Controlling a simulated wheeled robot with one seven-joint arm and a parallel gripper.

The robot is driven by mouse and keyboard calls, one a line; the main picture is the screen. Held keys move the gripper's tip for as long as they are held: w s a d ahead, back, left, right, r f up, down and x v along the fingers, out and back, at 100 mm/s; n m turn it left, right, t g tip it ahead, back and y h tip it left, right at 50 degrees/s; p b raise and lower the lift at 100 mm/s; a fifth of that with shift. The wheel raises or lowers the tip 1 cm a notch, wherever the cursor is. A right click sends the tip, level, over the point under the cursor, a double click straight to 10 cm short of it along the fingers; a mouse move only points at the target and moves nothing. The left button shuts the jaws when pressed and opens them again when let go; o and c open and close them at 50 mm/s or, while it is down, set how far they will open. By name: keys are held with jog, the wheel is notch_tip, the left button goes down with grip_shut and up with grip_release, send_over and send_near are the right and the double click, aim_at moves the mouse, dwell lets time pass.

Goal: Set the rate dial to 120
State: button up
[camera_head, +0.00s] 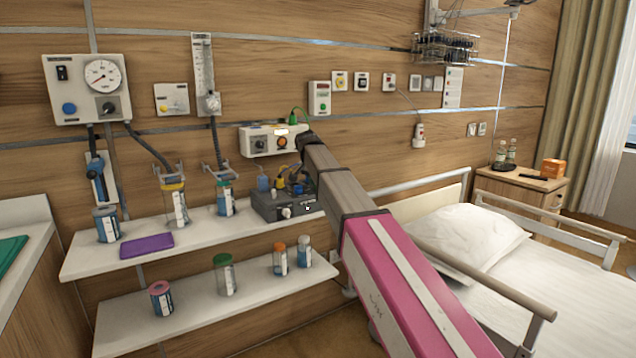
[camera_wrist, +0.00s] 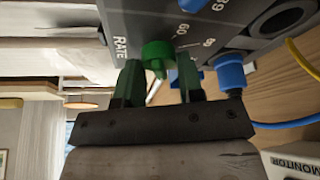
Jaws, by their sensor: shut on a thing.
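The rate dial is a green knob (camera_wrist: 157,52) on a dark grey panel (camera_wrist: 130,14) in the wrist view, beside the printed word RATE. Scale numbers are printed near it, but the dial's exact reading is unclear. My gripper (camera_wrist: 160,72) has one finger on each side of the knob and is shut on it. In the head view, the dark grey device (camera_head: 270,207) stands at the right end of the upper shelf. My arm reaches over it from the lower right, and the fingers and knob are hard to make out there.
Blue plugs (camera_wrist: 230,72) and a yellow cable (camera_wrist: 300,58) lie close to the right finger. A white wall unit (camera_head: 262,141) is behind the arm's end. Jars and a purple pad (camera_head: 147,245) stand on the upper shelf (camera_head: 190,238). The bed (camera_head: 580,270) is at right.

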jog(key=o, duration=0.9)
jog(key=v, duration=1)
jog(key=shift+r, duration=0.35)
jog(key=shift+s+a, duration=0.1)
jog(key=shift+s, duration=0.05)
